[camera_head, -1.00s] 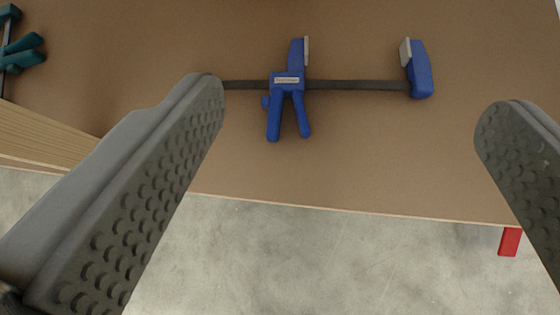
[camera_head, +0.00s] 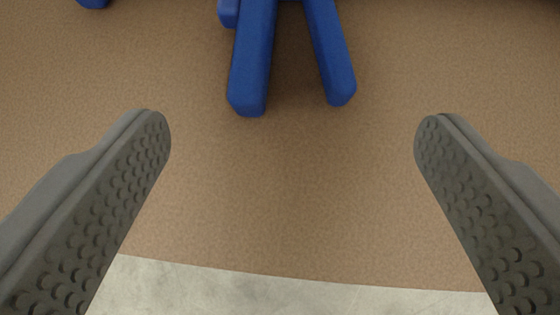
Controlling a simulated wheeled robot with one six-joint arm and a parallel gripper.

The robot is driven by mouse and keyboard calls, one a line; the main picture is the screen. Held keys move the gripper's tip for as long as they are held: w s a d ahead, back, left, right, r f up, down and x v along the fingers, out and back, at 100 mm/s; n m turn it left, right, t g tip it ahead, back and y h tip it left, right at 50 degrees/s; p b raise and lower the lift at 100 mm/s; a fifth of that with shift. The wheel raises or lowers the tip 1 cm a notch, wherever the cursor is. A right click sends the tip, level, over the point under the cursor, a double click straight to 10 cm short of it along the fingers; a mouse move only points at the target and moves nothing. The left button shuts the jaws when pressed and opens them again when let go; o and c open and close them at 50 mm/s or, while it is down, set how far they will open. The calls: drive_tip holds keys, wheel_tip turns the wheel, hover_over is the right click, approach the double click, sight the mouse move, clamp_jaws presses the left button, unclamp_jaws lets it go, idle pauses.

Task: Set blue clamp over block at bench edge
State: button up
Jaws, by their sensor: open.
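The blue clamp (camera_head: 254,55) lies on the brown bench top (camera_head: 290,190) at the top of the view. Only its two handle legs and a small blue lever beside them show well; its bar and jaws are mostly cut off by the top edge. Another small blue piece (camera_head: 92,2) shows at the top left. My gripper (camera_head: 292,125) is open and empty, its two textured fingers wide apart. The fingertips are on the near side of the handles, one to each side, not touching them. The block is not in view.
The bench edge runs across the lower part of the view, with grey floor (camera_head: 300,295) beyond it. The bench top between the fingers and the handles is bare.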

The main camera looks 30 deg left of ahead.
sight(247, 93)
drive_tip(key=x, duration=1)
drive_tip(key=shift+w+a+f, duration=0.1)
drive_tip(key=shift+w+f, duration=0.1)
drive_tip(key=c, duration=1.4)
drive_tip(key=shift+r, duration=0.1)
drive_tip(key=shift+r, duration=2.45)
drive_tip(key=shift+c, duration=0.2)
